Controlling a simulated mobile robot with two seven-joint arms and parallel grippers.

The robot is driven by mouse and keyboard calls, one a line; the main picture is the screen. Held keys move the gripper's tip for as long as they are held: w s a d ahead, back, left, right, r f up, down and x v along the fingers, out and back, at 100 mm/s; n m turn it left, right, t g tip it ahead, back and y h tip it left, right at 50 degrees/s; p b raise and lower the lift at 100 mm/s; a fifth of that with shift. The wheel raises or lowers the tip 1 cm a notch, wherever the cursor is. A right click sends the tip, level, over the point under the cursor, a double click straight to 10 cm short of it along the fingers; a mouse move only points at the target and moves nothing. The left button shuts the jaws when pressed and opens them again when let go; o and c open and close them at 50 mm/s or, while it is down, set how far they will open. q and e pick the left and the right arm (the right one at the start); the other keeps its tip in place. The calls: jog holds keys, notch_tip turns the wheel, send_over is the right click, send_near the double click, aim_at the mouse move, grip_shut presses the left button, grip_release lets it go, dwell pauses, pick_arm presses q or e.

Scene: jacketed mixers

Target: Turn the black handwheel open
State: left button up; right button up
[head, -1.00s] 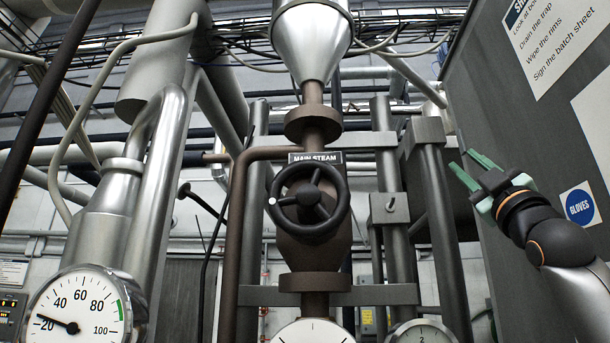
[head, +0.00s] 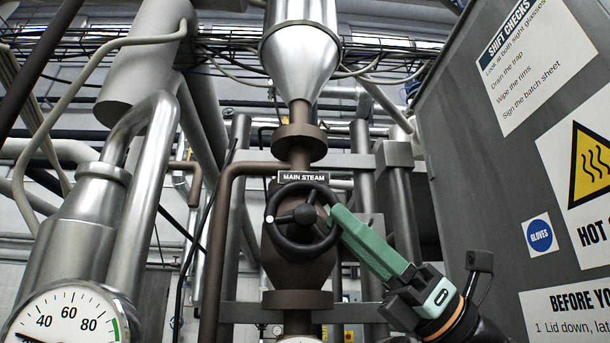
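The black handwheel (head: 272,232) is on a brown valve body under a plate reading MAIN STEAM (head: 303,178). A white dot marks the left side of its rim. My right gripper (head: 337,214) reaches up from the lower right, its green fingertips at the right side of the wheel's rim. The fingers overlap in this view, so their gap and any contact with the rim cannot be told. They hide part of the right rim. My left gripper is not in view.
A brown pipe (head: 213,260) bends close to the valve's left. A round dial gauge (head: 65,318) is at lower left. A grey cabinet (head: 455,190) with signs stands close on the right. Grey posts (head: 365,200) stand behind the valve.

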aim_at(296, 180)
jog(key=p+x, duration=0.2)
jog(key=x, duration=0.5)
jog(key=shift+a+r, duration=0.15)
grip_shut()
